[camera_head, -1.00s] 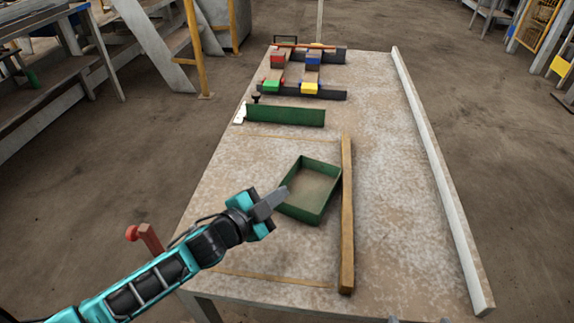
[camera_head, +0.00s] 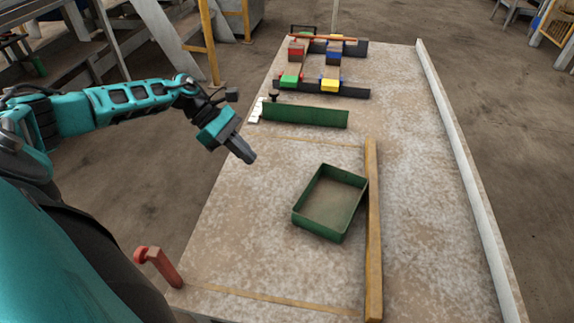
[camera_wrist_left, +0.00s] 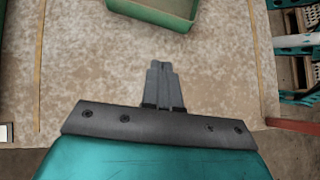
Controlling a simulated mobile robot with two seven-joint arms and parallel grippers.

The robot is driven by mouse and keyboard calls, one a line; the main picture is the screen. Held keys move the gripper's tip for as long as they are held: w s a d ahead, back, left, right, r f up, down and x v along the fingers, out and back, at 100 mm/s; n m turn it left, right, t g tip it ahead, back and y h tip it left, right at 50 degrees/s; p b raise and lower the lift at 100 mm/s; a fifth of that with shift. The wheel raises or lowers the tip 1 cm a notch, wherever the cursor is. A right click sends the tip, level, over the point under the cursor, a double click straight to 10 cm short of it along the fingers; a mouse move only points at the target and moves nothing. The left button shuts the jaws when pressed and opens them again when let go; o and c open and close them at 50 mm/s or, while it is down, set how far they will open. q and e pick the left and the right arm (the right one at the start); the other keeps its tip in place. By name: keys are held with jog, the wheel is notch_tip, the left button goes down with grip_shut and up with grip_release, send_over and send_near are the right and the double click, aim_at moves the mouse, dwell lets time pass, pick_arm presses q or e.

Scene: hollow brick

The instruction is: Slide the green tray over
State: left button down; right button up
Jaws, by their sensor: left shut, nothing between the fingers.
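The green tray (camera_head: 330,203) is a shallow open box sitting slightly turned on the worktable, empty inside. Its right corner is at or very near the wooden strip (camera_head: 373,230); I cannot tell if they touch. In the left wrist view part of the tray (camera_wrist_left: 155,14) shows at the top edge. My left gripper (camera_head: 246,155) is shut and empty, above the table's left side, apart from the tray and to its upper left. Its closed fingers also show in the left wrist view (camera_wrist_left: 162,85). My right gripper is not in view.
A green upright plate (camera_head: 305,115) stands beyond the tray. Dark rails with red, blue, green and yellow blocks (camera_head: 330,85) lie at the far end. A white rail (camera_head: 460,150) runs along the right edge. A red clamp (camera_head: 158,266) sits at the near left corner.

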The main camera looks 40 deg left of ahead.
aim_at(301, 197)
pick_arm(q)
jog(key=x, duration=0.9)
jog(key=shift+d+f+b, duration=0.15)
jog(key=shift+d+b, duration=0.15)
jog(key=shift+b, duration=0.1)
jog(key=d, duration=0.1)
jog(key=w+d, duration=0.1)
jog(key=d, duration=0.1)
jog(key=shift+d, duration=0.1)
jog(key=shift+w+d+f, duration=0.1)
jog(key=shift+d, duration=0.3)
jog(key=shift+w+d, duration=0.2)
jog(key=shift+d, duration=0.5)
jog(key=shift+w+d, duration=0.2)
jog(key=shift+d, duration=0.45)
jog(key=p+v, duration=0.1)
jog(key=v, duration=1.2)
jog(key=shift+d, duration=0.1)
